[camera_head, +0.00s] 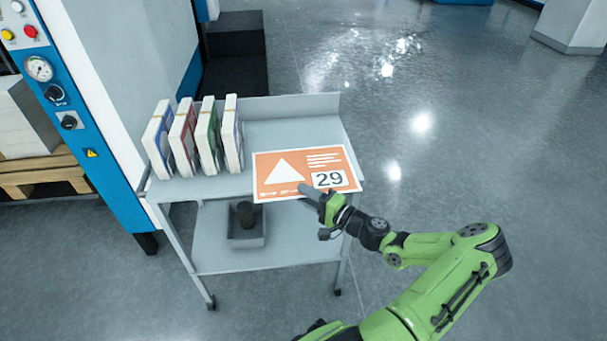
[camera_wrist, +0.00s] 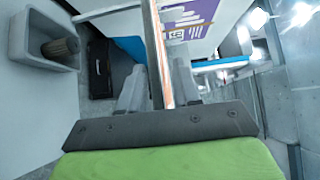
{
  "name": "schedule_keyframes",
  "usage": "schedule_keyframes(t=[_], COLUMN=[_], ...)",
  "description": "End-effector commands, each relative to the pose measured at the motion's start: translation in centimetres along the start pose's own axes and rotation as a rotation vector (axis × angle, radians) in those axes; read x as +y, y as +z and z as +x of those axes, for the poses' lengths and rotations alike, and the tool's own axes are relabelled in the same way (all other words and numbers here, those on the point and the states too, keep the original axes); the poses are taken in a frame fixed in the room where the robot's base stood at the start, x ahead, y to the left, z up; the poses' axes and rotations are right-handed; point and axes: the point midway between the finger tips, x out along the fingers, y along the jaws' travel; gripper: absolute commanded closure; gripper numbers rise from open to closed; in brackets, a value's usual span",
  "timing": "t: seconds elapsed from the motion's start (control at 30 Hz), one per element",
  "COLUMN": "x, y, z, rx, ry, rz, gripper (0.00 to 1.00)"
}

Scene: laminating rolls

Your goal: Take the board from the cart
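The board is an orange sheet with a white triangle and the number 29 (camera_head: 290,160). It is at the front right of the cart's top shelf, its near edge at or slightly past the shelf's front edge. I cannot tell whether it rests on the shelf or is just above it. The grey cart (camera_head: 285,132) stands in front of me. My gripper (camera_head: 311,192) is at the board's near edge. In the wrist view the board (camera_wrist: 159,60) runs edge-on between my two fingers (camera_wrist: 160,88), which appear closed on it.
Several upright packs (camera_head: 192,138) stand on the shelf to the left of the board. A grey bin (camera_head: 246,238) with a dark cylinder sits on the cart's lower shelf. A blue and white machine (camera_head: 110,130) is at the left. The floor to the right is clear.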

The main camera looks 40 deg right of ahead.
Motion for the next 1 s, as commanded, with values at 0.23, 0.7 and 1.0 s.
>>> schedule_keyframes(t=[0.23,0.7,1.0], x=[-0.1,-0.1,-4.4], y=[0.0,0.0,-0.1], z=[0.2,0.2,0.2], rx=[0.001,0.001,0.0], ry=[0.0,-0.001,-0.001], rz=[0.0,-0.001,-0.005], gripper=[0.71,1.0,1.0])
